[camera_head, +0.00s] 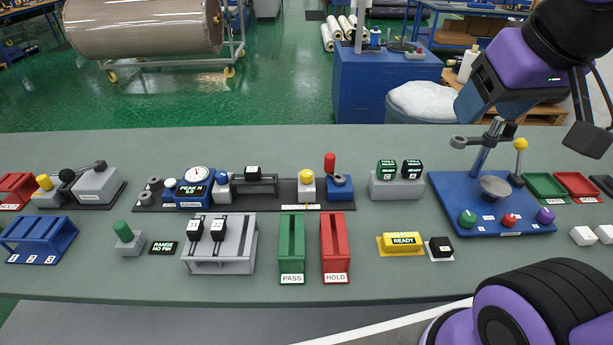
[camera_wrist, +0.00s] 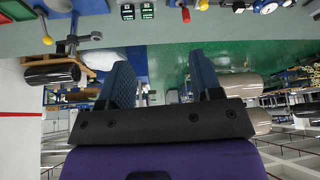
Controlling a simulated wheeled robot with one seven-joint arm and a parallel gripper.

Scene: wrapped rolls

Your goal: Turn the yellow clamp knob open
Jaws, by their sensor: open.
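A yellow knob (camera_head: 306,177) sits on top of a pale block on the long dark fixture rail (camera_head: 255,207), near the middle of the table. It also shows at the top edge of the wrist view (camera_wrist: 203,5). Another yellow knob (camera_head: 43,182) is on a grey block at the far left, and a yellow ball (camera_head: 520,144) tops a rod on the blue stand at right. Labels are too small to tell which is the clamp's. My gripper (camera_wrist: 162,78) is open and empty, its two blue fingers apart, away from the knobs. My arm hangs at the upper right.
The rail also carries a gauge (camera_head: 194,182) and a red-topped post (camera_head: 330,163). A grey two-place holder (camera_head: 396,186) and the blue stand base (camera_head: 450,205) are to the right. Green (camera_head: 292,262) and red (camera_head: 335,260) trays stand in front. The table's back strip is mostly clear.

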